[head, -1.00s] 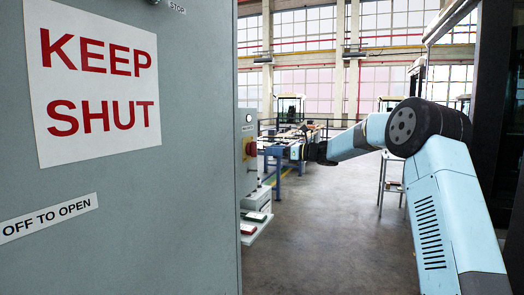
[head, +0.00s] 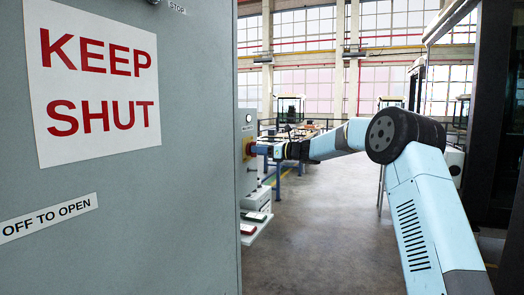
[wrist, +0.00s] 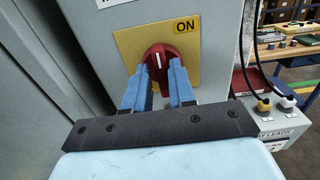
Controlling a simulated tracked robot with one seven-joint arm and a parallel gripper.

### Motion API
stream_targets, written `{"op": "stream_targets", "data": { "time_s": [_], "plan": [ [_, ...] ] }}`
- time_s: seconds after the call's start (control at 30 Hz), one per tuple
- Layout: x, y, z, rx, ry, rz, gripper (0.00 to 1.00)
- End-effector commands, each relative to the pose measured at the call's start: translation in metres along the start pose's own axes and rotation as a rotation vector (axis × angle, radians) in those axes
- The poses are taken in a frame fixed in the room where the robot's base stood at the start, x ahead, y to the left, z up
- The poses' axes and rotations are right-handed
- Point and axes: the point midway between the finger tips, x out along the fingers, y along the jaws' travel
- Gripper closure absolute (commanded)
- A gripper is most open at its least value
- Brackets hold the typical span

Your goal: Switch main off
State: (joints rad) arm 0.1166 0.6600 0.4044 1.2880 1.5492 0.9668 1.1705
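The main switch is a red rotary knob (wrist: 171,54) with a white line pointing roughly up. It sits on a yellow plate (wrist: 128,42) with an ON label at its upper right. My gripper (wrist: 159,68) has its two blue fingers apart, one at each side of the lower part of the knob. I cannot tell whether they touch it. In the head view my gripper (head: 262,150) reaches the yellow plate (head: 245,141) on the side of a grey box (head: 246,180); the knob is mostly hidden there.
A large grey cabinet door (head: 150,220) with a KEEP SHUT sign (head: 95,80) fills the left. A shelf (head: 256,232) with small items lies below the switch box. A white box with leads (wrist: 275,122) stands at right. The floor (head: 330,230) is open.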

Motion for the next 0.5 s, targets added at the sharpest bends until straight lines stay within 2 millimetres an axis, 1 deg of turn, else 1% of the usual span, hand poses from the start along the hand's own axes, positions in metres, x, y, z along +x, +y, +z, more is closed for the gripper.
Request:
{"op": "stream_targets", "data": {
  "time_s": [0.03,0.23,0.4,0.43,0.5],
  "plan": [
    [0.0,0.0,0.0,0.0,0.0,0.0,0.81],
    [0.0,0.001,0.0,0.0,0.0,0.001,1.0],
    [0.001,0.001,0.0,0.0,0.0,0.003,1.0],
    [-0.012,-0.004,0.0,0.0,0.001,0.0,1.0],
    [-0.004,-0.001,0.0,-0.001,0.001,0.003,1.0]
  ]
}}
